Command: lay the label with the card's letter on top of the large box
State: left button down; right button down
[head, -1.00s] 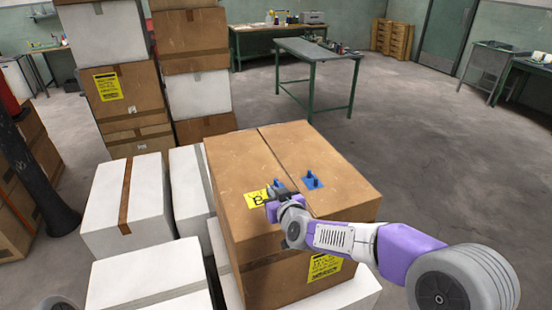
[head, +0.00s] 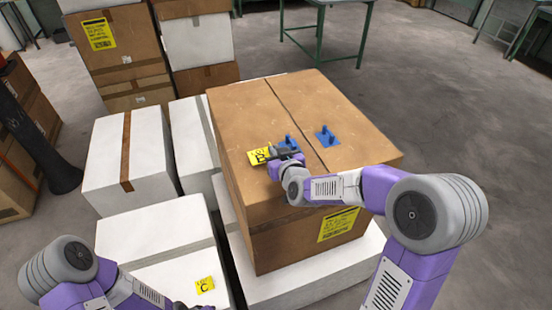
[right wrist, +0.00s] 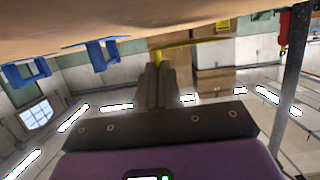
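The large brown box (head: 240,115) stands in the middle of the head view. A yellow label marked B (head: 259,156) is at the left part of its top. My right gripper (head: 274,153) is low over the box top, its fingers closed at the label's edge. In the right wrist view the shut fingers (right wrist: 158,66) pinch the yellow label (right wrist: 195,44), seen nearly edge-on; whether it touches the box is unclear. Another yellow label, marked C (head: 205,285), lies on a white box at the front. My left arm enters at lower left; its gripper is mostly cut off. No card is recognizable.
Two blue pegged pieces (head: 327,137) (head: 288,145) stand on the box top, one close to my right gripper. White boxes (head: 120,170) stand to the left. Stacked boxes (head: 115,50) rise behind. A yellow sign (head: 338,224) is on the large box's front. The floor at right is clear.

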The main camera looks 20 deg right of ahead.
jog(key=shift+w+f, duration=0.1)
jog(key=shift+f, duration=0.85)
jog(key=shift+f, duration=0.1)
jog(key=c, duration=1.3)
grip_release()
